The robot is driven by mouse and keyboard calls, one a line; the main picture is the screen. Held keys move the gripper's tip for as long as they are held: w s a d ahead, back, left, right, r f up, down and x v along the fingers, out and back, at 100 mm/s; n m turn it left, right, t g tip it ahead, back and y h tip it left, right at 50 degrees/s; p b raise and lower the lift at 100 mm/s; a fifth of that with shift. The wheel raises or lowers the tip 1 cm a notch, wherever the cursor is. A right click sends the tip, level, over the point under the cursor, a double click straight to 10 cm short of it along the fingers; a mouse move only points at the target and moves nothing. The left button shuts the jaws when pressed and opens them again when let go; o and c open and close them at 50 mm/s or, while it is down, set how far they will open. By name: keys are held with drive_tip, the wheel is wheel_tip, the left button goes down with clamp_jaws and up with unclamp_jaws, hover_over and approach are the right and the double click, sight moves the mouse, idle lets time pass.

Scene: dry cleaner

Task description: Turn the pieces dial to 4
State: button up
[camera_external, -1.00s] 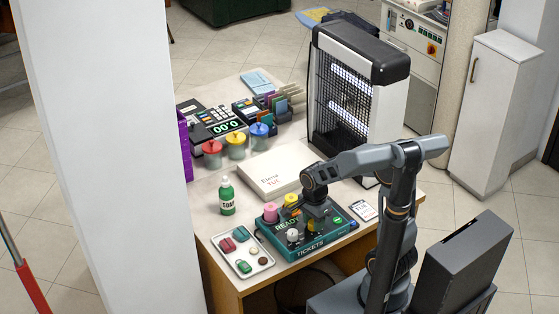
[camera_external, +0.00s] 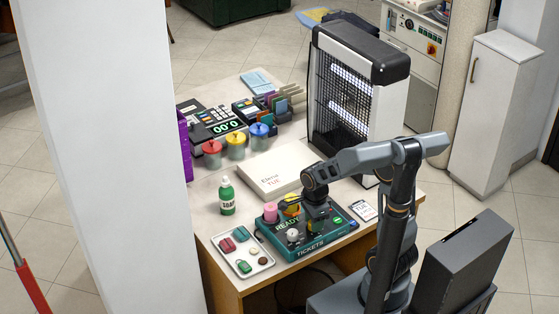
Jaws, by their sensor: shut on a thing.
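The teal ticket machine (camera_external: 312,250) sits at the front of the counter, with "READY" on its display and "TICKETS" on its front edge. On it are a pink roll (camera_external: 270,212), a yellow roll partly behind my gripper, a pale dial (camera_external: 292,235) and a lit green button (camera_external: 338,219). My gripper (camera_external: 314,228) points down over the middle of the machine, shut on a dial there. The gripper hides most of that dial, and its setting cannot be read.
A tray (camera_external: 264,263) with small red and green items lies left of the machine. A green soap bottle (camera_external: 226,196), a white box (camera_external: 277,170) and a tag card (camera_external: 363,210) stand or lie near it. A tall lamp unit (camera_external: 390,120) rises behind.

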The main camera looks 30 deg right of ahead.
drive_tip(key=o, duration=0.9)
drive_tip(key=shift+o, duration=0.2)
wheel_tip(320, 180, up, 14)
drive_tip(key=p, duration=0.1)
drive_tip(key=shift+w+p, duration=0.25)
drive_tip(key=shift+p, duration=0.15)
